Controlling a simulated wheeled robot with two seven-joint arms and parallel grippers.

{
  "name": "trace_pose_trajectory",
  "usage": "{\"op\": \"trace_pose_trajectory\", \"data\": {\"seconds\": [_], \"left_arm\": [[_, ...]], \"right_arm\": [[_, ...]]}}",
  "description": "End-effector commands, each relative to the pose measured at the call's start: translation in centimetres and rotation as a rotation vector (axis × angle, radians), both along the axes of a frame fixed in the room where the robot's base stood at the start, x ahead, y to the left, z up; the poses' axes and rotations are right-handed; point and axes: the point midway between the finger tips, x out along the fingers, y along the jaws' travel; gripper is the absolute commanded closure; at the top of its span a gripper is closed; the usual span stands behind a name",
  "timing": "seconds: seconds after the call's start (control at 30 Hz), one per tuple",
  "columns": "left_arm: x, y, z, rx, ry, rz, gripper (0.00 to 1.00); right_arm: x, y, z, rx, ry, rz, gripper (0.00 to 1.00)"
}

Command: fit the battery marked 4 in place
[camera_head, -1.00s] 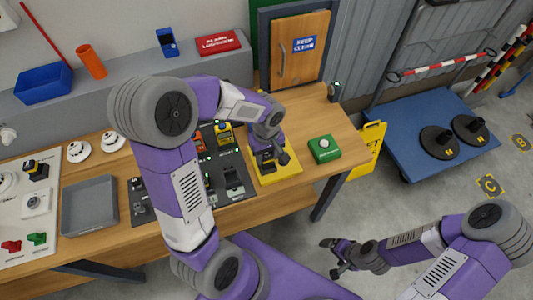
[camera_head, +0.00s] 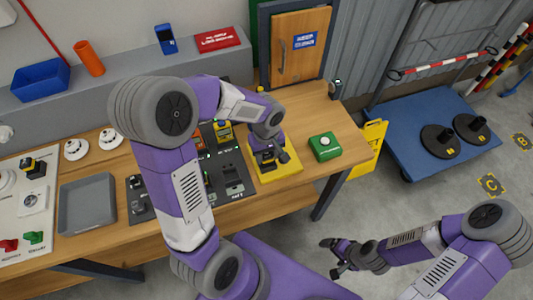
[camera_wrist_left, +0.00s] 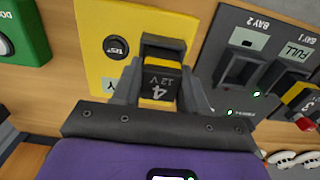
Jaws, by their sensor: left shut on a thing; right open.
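The battery marked 4 (camera_wrist_left: 161,80), dark with a yellow band and "12V" on it, sits between the fingers of my left gripper (camera_wrist_left: 160,92) in the left wrist view. The gripper is shut on it. It is over the yellow plate (camera_wrist_left: 95,65), which carries a TEST button (camera_wrist_left: 116,46); I cannot tell whether the battery is seated. In the head view my left gripper (camera_head: 267,160) is at the yellow plate (camera_head: 290,172), hiding most of the battery. My right gripper (camera_head: 336,258) is open and empty, away from the table.
Left of the plate in the head view is the dark charger panel (camera_head: 235,200) with bays. A battery marked 3 (camera_wrist_left: 303,97) shows in the left wrist view. A green button box (camera_head: 324,147) is right of the plate. A grey tray (camera_head: 88,205) lies left.

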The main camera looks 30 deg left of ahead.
Motion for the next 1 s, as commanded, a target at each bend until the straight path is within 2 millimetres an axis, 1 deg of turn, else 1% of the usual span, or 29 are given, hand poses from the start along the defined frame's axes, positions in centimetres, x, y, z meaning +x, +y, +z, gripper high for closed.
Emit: {"op": "trace_pose_trajectory", "data": {"seconds": [0.23, 0.27, 0.43, 0.47, 0.63, 0.67, 0.77, 1.0], "left_arm": [[0.03, -0.01, -0.12, 0.000, -0.001, 0.000, 1.00], [0.03, -0.01, -0.12, 0.000, -0.001, 0.000, 0.56], [0.03, -0.01, -0.12, -0.001, -0.001, 0.000, 0.30], [0.02, -0.02, -0.12, -0.001, -0.001, 0.000, 0.28], [0.02, -0.01, -0.14, 0.000, 0.000, 0.000, 0.28], [-0.02, -0.01, -0.17, 0.000, 0.001, 0.000, 0.26], [-0.02, -0.01, -0.17, -0.001, 0.001, 0.000, 0.11], [-0.01, -0.01, -0.16, 0.000, 0.000, 0.000, 0.10]], "right_arm": [[0.00, 0.00, -0.14, 0.000, 0.000, 0.000, 0.10], [0.00, 0.00, -0.14, 0.000, 0.000, 0.000, 0.10], [0.00, 0.00, -0.14, 0.000, 0.000, 0.000, 0.10], [0.00, 0.00, -0.14, 0.000, 0.000, 0.000, 0.10], [0.00, 0.00, -0.14, 0.000, 0.000, 0.000, 0.10], [0.00, 0.00, -0.14, 0.000, 0.000, 0.000, 0.10], [0.00, 0.00, -0.14, 0.000, 0.000, 0.000, 0.10], [0.00, 0.00, -0.14, 0.000, 0.000, 0.000, 0.10]]}}
